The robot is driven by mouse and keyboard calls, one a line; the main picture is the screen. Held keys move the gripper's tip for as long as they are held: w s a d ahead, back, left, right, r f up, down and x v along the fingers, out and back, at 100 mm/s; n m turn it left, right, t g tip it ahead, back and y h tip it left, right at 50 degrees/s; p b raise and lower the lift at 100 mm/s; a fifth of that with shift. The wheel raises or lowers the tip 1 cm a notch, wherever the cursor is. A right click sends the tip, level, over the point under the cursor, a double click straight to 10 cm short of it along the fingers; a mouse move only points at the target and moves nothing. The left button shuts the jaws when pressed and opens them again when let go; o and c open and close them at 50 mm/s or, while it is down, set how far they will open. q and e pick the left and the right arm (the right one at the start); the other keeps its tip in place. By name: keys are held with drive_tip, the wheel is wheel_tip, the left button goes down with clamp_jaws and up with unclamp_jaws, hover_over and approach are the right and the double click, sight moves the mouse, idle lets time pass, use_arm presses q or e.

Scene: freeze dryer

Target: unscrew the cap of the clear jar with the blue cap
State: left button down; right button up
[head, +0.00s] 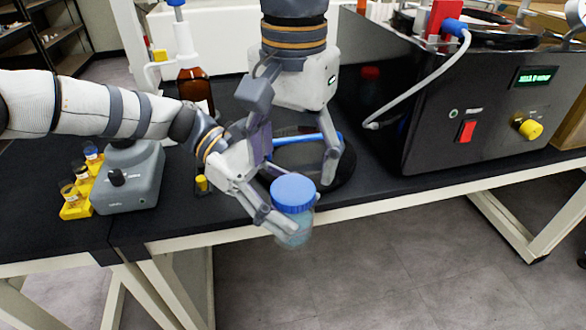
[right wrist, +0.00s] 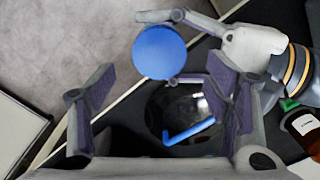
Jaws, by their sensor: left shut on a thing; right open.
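The clear jar (head: 293,229) with the blue cap (head: 293,191) is held upright at the table's front edge, above the floor. My left gripper (head: 289,215) is shut on the jar's body below the cap; it also shows in the right wrist view (right wrist: 177,46). The cap sits on the jar, and in the right wrist view the blue cap (right wrist: 160,52) hides the jar. My right gripper (head: 298,168) points down behind the cap, open and empty. In the right wrist view its spread fingers (right wrist: 155,98) lie below the cap, apart from it.
A round dark glass lid (head: 318,178) with a blue handle (head: 300,139) lies behind the jar. The black freeze dryer (head: 440,120) stands right. A grey mixer (head: 130,178), yellow vial rack (head: 77,207) and brown bottle (head: 195,88) stand left.

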sight(293, 188)
wheel_tip(293, 188, up, 3)
drive_tip(key=m, duration=0.4)
drive_tip(key=shift+m, duration=0.3)
drive_tip(key=shift+f+m, duration=0.1)
drive_tip(key=shift+m, duration=0.2)
wheel_tip(293, 188, down, 7)
drive_tip(key=shift+f, duration=0.2)
drive_tip(key=c, duration=1.2)
drive_tip(key=n, duration=0.6)
drive_tip(key=o, duration=1.2)
drive_tip(key=shift+o, duration=0.2)
